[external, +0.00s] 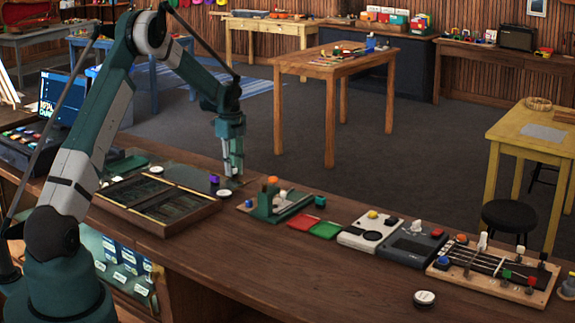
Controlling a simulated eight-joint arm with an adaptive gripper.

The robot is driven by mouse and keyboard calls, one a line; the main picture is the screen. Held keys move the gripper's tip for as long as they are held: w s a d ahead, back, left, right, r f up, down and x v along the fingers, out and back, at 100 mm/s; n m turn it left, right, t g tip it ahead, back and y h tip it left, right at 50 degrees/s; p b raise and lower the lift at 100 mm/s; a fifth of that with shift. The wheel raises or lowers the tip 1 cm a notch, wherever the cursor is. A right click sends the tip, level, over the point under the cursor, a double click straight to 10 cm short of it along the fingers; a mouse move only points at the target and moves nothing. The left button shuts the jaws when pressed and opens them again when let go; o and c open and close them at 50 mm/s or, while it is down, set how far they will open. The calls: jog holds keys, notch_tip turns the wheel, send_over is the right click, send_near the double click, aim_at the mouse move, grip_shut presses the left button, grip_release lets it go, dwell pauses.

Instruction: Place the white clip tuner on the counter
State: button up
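A small upright white piece, which looks like the white clip tuner (482,241), stands on a wooden board with a fretted neck (455,272) at the right end of the counter. Another white piece (417,227) sits on a dark grey device, so I cannot be certain which is the tuner. The counter (330,267) is dark brown wood. My gripper (232,178) points down over the counter's far edge, near the wooden case and well left of both white pieces. It looks empty, but its finger opening is too small to read.
A green fixture (275,203), red and green pads and a white device (368,231) line the far side. A round tin (424,299) lies in front; the front middle is clear.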

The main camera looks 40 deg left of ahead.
jog(key=shift+o, duration=1)
jog(key=shift+r, duration=0.15)
jog(key=shift+r, duration=0.15)
notch_tip(320, 180, up, 12)
dwell(0.4)
